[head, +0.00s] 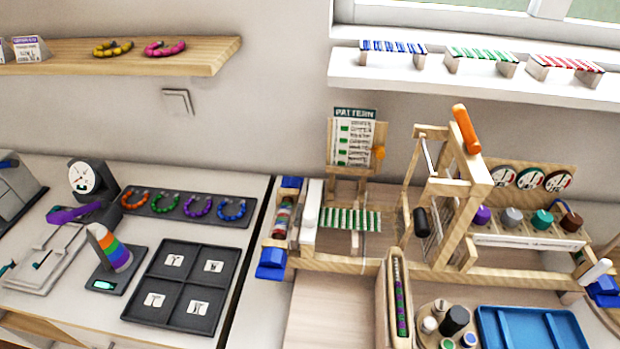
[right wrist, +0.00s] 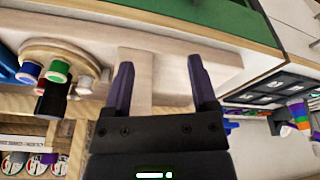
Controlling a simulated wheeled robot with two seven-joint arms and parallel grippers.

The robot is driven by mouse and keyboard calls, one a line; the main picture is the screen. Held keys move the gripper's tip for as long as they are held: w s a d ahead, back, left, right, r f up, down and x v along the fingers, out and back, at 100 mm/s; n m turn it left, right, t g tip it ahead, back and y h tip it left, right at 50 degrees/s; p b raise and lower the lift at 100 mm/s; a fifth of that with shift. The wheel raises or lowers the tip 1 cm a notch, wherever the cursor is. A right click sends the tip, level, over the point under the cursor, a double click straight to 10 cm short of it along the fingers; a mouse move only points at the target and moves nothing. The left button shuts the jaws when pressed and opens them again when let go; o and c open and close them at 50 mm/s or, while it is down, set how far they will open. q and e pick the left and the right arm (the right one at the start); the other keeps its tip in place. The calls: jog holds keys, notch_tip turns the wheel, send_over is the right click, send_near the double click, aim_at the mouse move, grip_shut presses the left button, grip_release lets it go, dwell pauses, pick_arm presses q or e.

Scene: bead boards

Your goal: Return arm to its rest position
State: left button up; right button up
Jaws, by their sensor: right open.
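My right gripper (right wrist: 160,75) shows only in the right wrist view. Its two dark purple fingers are apart, with nothing between them. Behind the fingers is a pale wooden surface, and the fingers look clear of it, though the exact gap is hard to tell. Neither of my arms shows in the head view, and my left gripper is not in any frame.
A wooden bead loom (head: 450,205) stands on the right bench, with a pattern stand (head: 353,155) behind. A blue tray (head: 492,335) and a round spool stand (right wrist: 85,58) are nearby. A black four-part tray (head: 210,287) lies on the left table. A shelf (head: 215,55) juts from the wall.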

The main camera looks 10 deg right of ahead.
jog(key=s+d+f+g+b, duration=0.1)
jog(key=s+f+b, duration=0.15)
jog(key=f, duration=0.75)
jog(key=s+f+b, duration=0.2)
jog(key=s+f, duration=0.2)
jog(key=f, duration=0.6)
jog(key=s+d+f+g+b, duration=0.1)
jog(key=s+d+f+b, duration=0.1)
jog(key=s+f, duration=0.7)
jog(key=shift+s+d+f+n+b, duration=0.15)
jog(key=shift+s+n+b, duration=0.15)
jog(key=shift+s+b, duration=0.25)
